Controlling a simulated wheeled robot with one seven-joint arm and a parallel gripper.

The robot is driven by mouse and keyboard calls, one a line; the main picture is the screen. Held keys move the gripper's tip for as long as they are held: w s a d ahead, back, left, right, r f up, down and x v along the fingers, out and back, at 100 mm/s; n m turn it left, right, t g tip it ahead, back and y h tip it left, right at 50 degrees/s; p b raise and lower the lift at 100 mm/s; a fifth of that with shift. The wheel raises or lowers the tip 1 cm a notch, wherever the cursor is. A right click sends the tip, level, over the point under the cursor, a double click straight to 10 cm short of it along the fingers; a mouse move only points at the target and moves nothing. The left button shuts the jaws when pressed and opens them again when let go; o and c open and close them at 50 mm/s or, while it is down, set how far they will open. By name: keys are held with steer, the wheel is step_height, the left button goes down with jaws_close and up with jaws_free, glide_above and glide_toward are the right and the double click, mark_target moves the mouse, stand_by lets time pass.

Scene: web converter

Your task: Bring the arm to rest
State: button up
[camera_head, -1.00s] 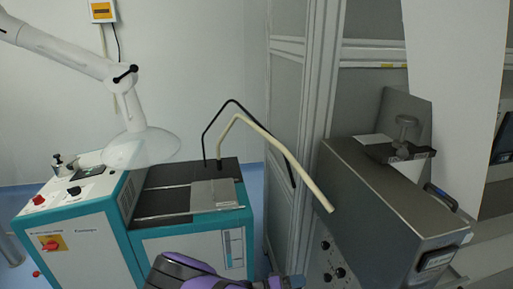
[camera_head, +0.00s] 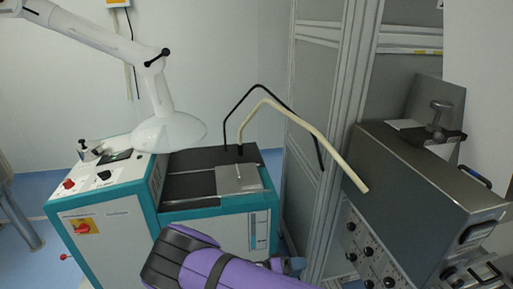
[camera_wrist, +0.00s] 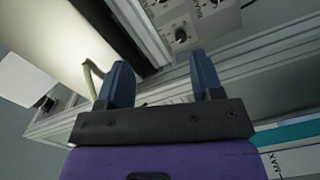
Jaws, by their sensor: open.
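My gripper (camera_wrist: 165,88) shows in the wrist view with two dark blue fingers standing apart and nothing between them. In the head view my purple and black arm (camera_head: 220,270) reaches in from the bottom edge, in front of the teal and white machine. The gripper end (camera_head: 288,265) is small there, near the bottom middle, and its fingers cannot be made out clearly. It appears in front of the lower part of the grey metal frame. I cannot tell its exact distance from the frame or the machine.
A teal and white machine (camera_head: 120,228) with red knobs stands at left, under a white extraction hood (camera_head: 168,130). A grey cabinet with dials (camera_head: 420,190) stands at right, beside a grey frame (camera_head: 345,110). Blue floor shows at far left.

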steer(key=d+r+g+y, duration=0.2)
steer(key=r+y, duration=0.2)
steer(key=r, duration=0.8)
steer(key=d+r+m+g+y, duration=0.1)
steer(key=d+r+g+y, duration=0.3)
steer(key=r, duration=0.8)
steer(key=d+r+t+y, duration=0.1)
steer(key=r+y, duration=0.4)
steer(key=r, duration=0.7)
steer(key=s+d+r+n+t+y, duration=0.1)
steer(key=s+d+r+y, duration=0.1)
steer(key=s+d+r, duration=0.3)
steer(key=s+d+r+t+y, duration=0.15)
steer(key=s+r, duration=0.25)
steer(key=r, duration=0.4)
steer(key=s+d+r+n+t, duration=0.1)
steer(key=s+d+r+t, duration=0.2)
steer(key=s, duration=1)
steer(key=shift+d+r+n+t+y, duration=0.25)
steer(key=shift+r+t+y, duration=0.2)
steer(key=shift+r+t, duration=0.85)
steer(key=shift+r+g, duration=0.25)
steer(key=shift+g, duration=0.1)
